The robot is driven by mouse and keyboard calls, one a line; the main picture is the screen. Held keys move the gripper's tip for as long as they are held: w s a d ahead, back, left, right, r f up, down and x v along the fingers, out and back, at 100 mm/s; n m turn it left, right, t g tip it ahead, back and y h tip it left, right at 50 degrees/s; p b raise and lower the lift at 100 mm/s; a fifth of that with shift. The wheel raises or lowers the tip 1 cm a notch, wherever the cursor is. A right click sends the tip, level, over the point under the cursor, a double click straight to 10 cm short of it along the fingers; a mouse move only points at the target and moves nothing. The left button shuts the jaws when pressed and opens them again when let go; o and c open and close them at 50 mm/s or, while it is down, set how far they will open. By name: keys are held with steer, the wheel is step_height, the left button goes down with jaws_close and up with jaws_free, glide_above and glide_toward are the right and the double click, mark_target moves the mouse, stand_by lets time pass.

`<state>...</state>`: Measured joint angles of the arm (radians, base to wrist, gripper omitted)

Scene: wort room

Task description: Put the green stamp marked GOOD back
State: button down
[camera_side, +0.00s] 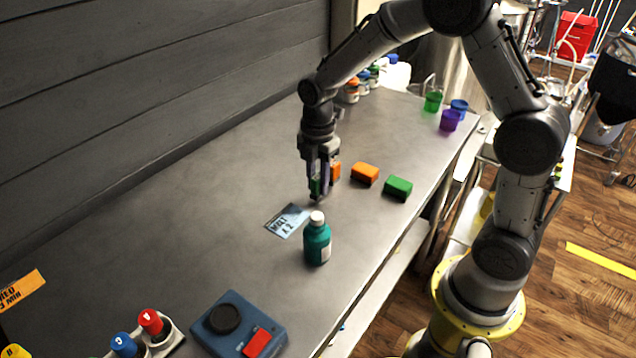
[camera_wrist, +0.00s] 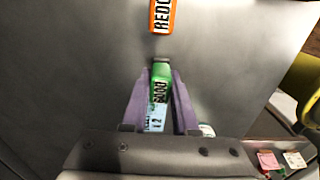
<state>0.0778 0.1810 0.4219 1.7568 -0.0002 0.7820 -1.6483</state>
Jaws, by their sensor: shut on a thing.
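My gripper (camera_side: 318,192) is shut on the green stamp (camera_wrist: 160,82), low over the table; whether the stamp touches the table I cannot tell. Its lettering, partly covered by my fingers, looks like GOOD in the wrist view. In the side view only a green sliver of the stamp (camera_side: 315,186) shows between the fingers. An orange stamp marked REDO (camera_wrist: 161,14) stands just beyond it, and shows behind my gripper in the side view (camera_side: 336,170). An orange pad-like block (camera_side: 365,173) and a green one (camera_side: 398,188) lie to the right.
A pale blue card marked MALT (camera_side: 288,220) lies just in front of my gripper. A teal bottle with a white cap (camera_side: 317,243) stands close by. A blue device (camera_side: 238,325) is at the front; coloured cups (camera_side: 450,120) are at the far right. The table's left middle is clear.

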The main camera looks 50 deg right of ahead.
mark_target(318, 176)
steer(key=shift+f, duration=0.25)
steer(key=shift+f, duration=0.15)
steer(key=c, duration=0.7)
jaws_free()
step_height(318, 176, up, 12)
steer(key=r, duration=0.1)
steer(key=shift+s+a+r+m+t, duration=0.6)
steer(key=shift+s+m+t, duration=0.35)
steer(key=shift+s+m, duration=2.4)
steer(key=shift+s+a+r+m+t, duration=0.4)
steer(key=shift+s+r+m+t, duration=0.4)
steer(key=shift+s+m, duration=2.55)
steer(key=shift+s+a+r+m+t, duration=0.5)
steer(key=shift+s+m+t, duration=0.55)
steer(key=shift+s+m, duration=2.3)
